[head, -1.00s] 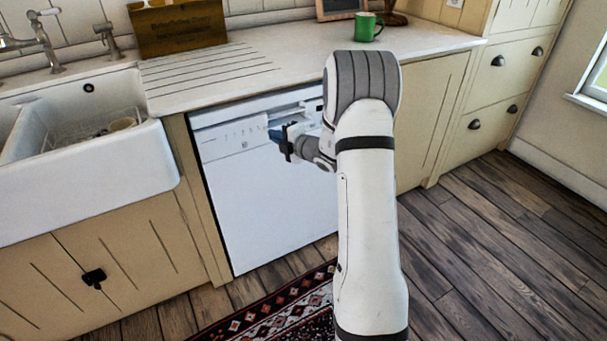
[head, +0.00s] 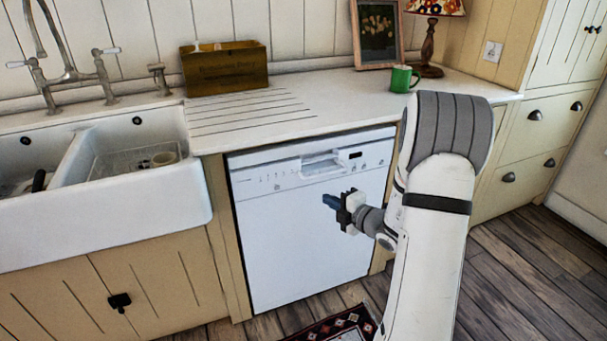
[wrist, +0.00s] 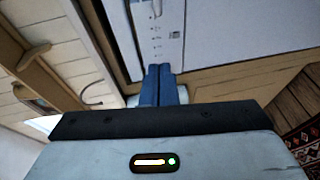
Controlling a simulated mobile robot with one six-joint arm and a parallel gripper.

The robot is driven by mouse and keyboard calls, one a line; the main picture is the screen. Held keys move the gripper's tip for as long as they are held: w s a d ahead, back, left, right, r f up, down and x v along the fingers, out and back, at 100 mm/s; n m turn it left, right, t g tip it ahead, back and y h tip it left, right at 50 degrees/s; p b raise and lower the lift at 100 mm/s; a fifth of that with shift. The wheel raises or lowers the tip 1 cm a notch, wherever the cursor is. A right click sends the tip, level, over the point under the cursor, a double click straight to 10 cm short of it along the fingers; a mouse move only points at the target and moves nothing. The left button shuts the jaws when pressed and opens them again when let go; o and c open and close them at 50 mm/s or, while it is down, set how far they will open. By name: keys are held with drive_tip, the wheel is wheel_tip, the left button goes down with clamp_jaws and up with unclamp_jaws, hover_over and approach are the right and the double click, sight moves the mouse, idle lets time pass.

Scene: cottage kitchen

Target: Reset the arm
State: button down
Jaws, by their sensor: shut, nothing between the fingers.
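My gripper (head: 330,201) is in front of the white dishwasher (head: 290,240), its blue fingers pointing left in the head view. In the wrist view the two blue fingers (wrist: 158,86) lie side by side, shut with nothing between them. My white arm with a grey ribbed elbow reaches up on the right of the head view and bends back down to the gripper. The dishwasher door is closed, and its control panel also shows in the wrist view (wrist: 163,30). The gripper appears apart from the door.
A double white sink (head: 110,220) with a tap (head: 70,75) is at left. On the worktop (head: 340,95) stand a wooden box (head: 224,68), a green mug (head: 401,78), a picture frame (head: 378,35) and a lamp (head: 430,45). A patterned rug (head: 350,325) lies on the floor.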

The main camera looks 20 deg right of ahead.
drive_tip(key=s+a+r+n+g+y+p, duration=0.2)
drive_tip(key=s+a+r+n+g+p, duration=0.15)
drive_tip(key=s+a+r+n, duration=0.35)
drive_tip(key=s+a+r+n+g+y+p, duration=0.25)
drive_tip(key=a+r+n+g, duration=0.25)
drive_tip(key=a+n, duration=0.45)
drive_tip(key=s+a+r+n+g+h+p, duration=0.2)
drive_tip(key=s+r+n+g+h+p, duration=0.15)
drive_tip(key=s+n, duration=0.9)
drive_tip(key=s+d+r+n+h+p, duration=0.3)
drive_tip(key=r+n+h, duration=0.1)
drive_tip(key=n, duration=0.6)
drive_tip(key=s+d+r+n+h+p, duration=0.3)
drive_tip(key=s+d+r+n+p, duration=0.1)
drive_tip(key=n, duration=0.6)
drive_tip(key=shift+r+n+h, duration=0.3)
drive_tip(key=shift+r+h, duration=0.1)
drive_tip(key=shift+r, duration=0.1)
drive_tip(key=shift+s, duration=0.1)
